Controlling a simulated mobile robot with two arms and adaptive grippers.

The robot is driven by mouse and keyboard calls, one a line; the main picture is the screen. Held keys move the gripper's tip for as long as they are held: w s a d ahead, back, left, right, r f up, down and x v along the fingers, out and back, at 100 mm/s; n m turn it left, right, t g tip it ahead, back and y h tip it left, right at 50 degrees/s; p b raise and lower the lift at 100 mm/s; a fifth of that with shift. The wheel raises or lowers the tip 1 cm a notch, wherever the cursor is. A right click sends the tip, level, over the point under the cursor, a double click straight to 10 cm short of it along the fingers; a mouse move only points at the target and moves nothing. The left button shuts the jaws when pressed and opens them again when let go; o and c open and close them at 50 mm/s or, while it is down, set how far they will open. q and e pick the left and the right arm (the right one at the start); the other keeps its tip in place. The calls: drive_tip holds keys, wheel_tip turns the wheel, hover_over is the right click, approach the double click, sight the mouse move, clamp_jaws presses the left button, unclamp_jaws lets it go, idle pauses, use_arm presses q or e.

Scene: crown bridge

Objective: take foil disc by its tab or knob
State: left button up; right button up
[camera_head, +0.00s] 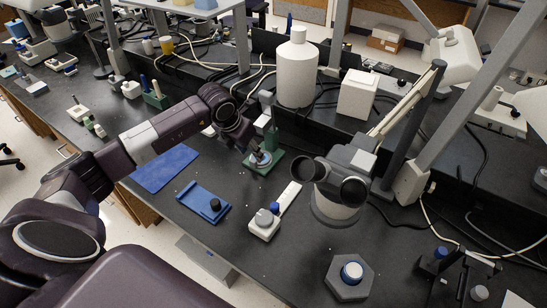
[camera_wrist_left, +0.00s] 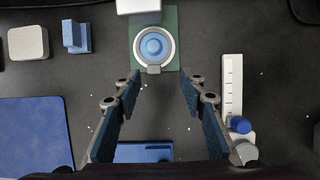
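A round pale silver disc (camera_wrist_left: 140,38) with a blue round centre (camera_wrist_left: 154,46) lies on a green square base (camera_wrist_left: 172,17). A small grey tab (camera_wrist_left: 153,70) sticks out from its near edge, toward my gripper. The disc also shows in the head view (camera_head: 264,160), on the green base (camera_head: 250,168), partly behind my gripper. My left gripper (camera_wrist_left: 160,82) is open and empty. In the wrist view its fingertips lie just short of the tab, one to each side; contact cannot be seen. In the head view the gripper (camera_head: 256,150) is over the base. My right gripper is not seen.
A blue mat (camera_head: 160,171), a blue tray (camera_head: 194,197) and a white strip with knobs (camera_head: 288,197) lie nearby. A microscope-like device (camera_head: 335,207) stands right, a tall white bottle (camera_head: 296,78) behind. A grey hexagonal plate (camera_head: 337,291) sits at the front.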

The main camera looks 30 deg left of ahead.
sight(253, 161)
use_arm(q)
drive_tip(key=shift+s+a+f, duration=0.25)
drive_tip(key=shift+a+f, duration=0.45)
drive_tip(key=shift+f, duration=0.2)
drive_tip(key=shift+p+x, duration=0.7)
drive_tip(key=shift+x, duration=0.3)
drive_tip(key=x, duration=0.3)
drive_tip(key=shift+w+d, duration=0.15)
drive_tip(key=shift+w, duration=0.1)
drive_tip(key=c, duration=0.6)
clamp_jaws()
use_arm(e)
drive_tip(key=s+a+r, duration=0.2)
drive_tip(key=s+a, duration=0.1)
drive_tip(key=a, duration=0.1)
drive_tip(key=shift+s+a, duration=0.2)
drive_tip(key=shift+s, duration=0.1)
